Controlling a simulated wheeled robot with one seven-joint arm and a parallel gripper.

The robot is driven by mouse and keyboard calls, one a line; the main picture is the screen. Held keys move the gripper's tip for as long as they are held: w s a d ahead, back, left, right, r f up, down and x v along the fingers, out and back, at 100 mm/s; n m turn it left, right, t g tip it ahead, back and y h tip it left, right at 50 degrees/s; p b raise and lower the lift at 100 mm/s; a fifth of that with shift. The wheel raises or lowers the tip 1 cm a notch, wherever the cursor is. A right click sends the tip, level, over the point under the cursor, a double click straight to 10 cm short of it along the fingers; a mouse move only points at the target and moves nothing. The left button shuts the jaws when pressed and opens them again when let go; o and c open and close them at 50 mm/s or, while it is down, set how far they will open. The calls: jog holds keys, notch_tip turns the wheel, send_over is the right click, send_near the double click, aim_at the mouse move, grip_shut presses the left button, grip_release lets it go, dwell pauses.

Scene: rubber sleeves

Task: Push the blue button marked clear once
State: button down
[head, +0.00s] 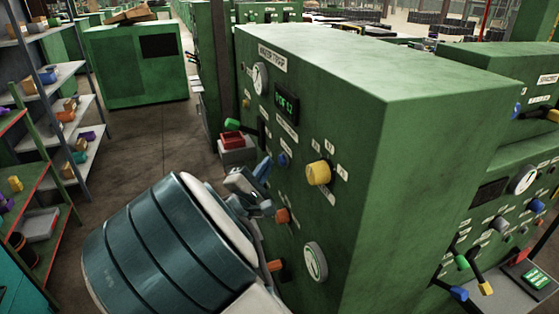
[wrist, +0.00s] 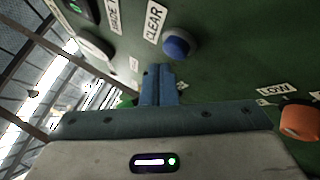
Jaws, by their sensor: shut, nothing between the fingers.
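The blue button (wrist: 180,42) is a round dome on a green panel in the wrist view, beside a white label reading CLEAR (wrist: 153,22). It also shows in the head view as a small blue knob (head: 284,159) on the side of the green cabinet (head: 330,110). My gripper (wrist: 158,72) is shut and empty, its two blue fingers pressed together. Its tips are close to the button, below and left of it in the wrist view, with a visible gap. In the head view my gripper (head: 262,167) is just left of the button.
An orange knob (wrist: 300,120) by a LOW label is at the right of the wrist view. A red box (head: 232,141) stands behind. Shelves (head: 60,80) are left, across open floor.

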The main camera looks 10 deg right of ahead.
jog(key=a, duration=0.2)
jog(key=s+a+p, duration=0.1)
jog(key=a, duration=0.2)
dwell(0.4)
